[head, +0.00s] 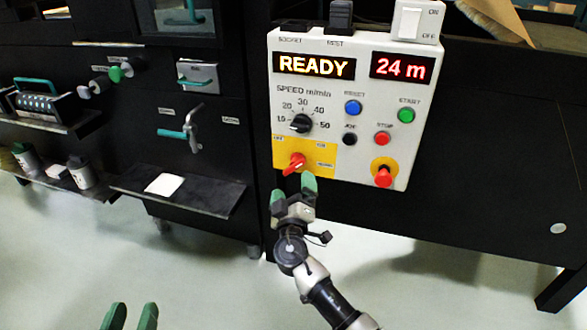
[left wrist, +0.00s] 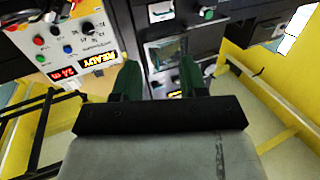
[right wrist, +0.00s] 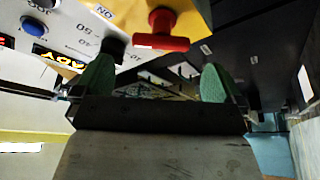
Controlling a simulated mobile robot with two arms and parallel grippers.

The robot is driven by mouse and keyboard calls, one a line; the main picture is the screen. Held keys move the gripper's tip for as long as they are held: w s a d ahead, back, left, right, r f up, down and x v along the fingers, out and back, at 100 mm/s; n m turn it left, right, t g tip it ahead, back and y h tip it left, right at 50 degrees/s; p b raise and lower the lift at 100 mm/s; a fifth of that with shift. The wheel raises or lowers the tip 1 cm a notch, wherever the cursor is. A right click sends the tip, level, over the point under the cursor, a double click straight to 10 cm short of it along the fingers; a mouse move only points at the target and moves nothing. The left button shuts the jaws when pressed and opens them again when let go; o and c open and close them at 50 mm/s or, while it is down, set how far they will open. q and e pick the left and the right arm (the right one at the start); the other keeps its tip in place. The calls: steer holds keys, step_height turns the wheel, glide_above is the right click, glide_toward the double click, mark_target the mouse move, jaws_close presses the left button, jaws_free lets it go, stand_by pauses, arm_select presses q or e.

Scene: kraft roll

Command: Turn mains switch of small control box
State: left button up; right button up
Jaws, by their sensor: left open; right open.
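The small control box (head: 345,110) has a light grey face with lit displays reading READY and 24 m. Its red rotary switch (head: 294,163) sits on a yellow plate at the lower left, its handle slanted. My right gripper (head: 293,190) is open just below this switch, with its green fingers pointing up at it. In the right wrist view the red switch (right wrist: 166,30) shows beyond and between the open fingers, apart from both. My left gripper (head: 129,317) is open and empty at the bottom left, far from the box; its wrist view shows the box (left wrist: 65,45) at upper left.
The box also carries a black speed dial (head: 301,124), a red mushroom button (head: 383,173), several small buttons and a white rocker (head: 409,22) above. A dark shelf (head: 180,187) juts out at left. The floor below is clear.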

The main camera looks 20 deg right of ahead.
mark_target(293, 170)
steer(key=x, duration=0.6)
steer(key=shift+f, duration=0.1)
steer(key=shift+w+d, duration=0.1)
steer(key=shift+w, duration=0.4)
arm_select(q)
steer(key=shift+w+d+r+t+h, duration=0.1)
steer(key=shift+r+t+h, duration=0.2)
steer(key=shift+r+t, duration=0.3)
